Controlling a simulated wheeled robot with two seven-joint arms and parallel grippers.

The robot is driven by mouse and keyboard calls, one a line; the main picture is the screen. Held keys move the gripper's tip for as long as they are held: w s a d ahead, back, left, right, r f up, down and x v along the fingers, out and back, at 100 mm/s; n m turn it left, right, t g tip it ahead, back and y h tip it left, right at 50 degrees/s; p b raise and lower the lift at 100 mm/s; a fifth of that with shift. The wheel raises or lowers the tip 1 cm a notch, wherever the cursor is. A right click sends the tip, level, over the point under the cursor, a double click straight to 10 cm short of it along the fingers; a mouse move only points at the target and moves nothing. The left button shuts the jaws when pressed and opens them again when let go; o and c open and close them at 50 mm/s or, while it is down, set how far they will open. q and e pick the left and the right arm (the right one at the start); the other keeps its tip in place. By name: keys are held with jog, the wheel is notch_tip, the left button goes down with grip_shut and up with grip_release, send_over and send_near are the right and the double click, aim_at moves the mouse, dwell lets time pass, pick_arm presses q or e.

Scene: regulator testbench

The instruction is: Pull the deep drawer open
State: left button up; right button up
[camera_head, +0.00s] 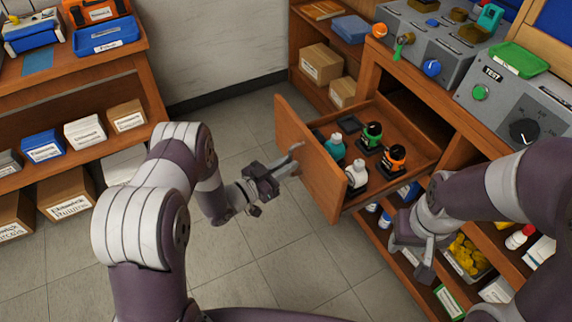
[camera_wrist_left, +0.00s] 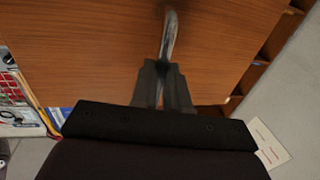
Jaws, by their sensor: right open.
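The deep drawer (camera_head: 308,165) stands pulled out from the wooden bench, its tall front facing left. In the left wrist view its wooden front (camera_wrist_left: 100,50) fills the upper part. A metal handle (camera_wrist_left: 169,35) sticks out from that front. My left gripper (camera_head: 274,178) is at the handle; in the wrist view its fingers (camera_wrist_left: 163,85) are close together around the handle's near end. My right gripper (camera_head: 424,258) is open and empty, in front of the lower shelves to the right of the drawer.
The drawer holds a teal bottle (camera_head: 337,148), a white bottle (camera_head: 356,175), and green (camera_head: 373,134) and orange (camera_head: 395,157) topped black items. Test panels (camera_head: 520,105) stand on the bench. A lower shelf holds a yellow-filled bin (camera_head: 467,255). Floor left of the drawer is clear.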

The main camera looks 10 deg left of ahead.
pick_arm(q)
jog(key=o, duration=0.4)
jog(key=p+v, duration=0.1)
jog(key=v, duration=1.1)
jog(key=shift+s+a, duration=0.25)
jog(key=shift+s, duration=0.05)
jog(key=shift+f, duration=0.1)
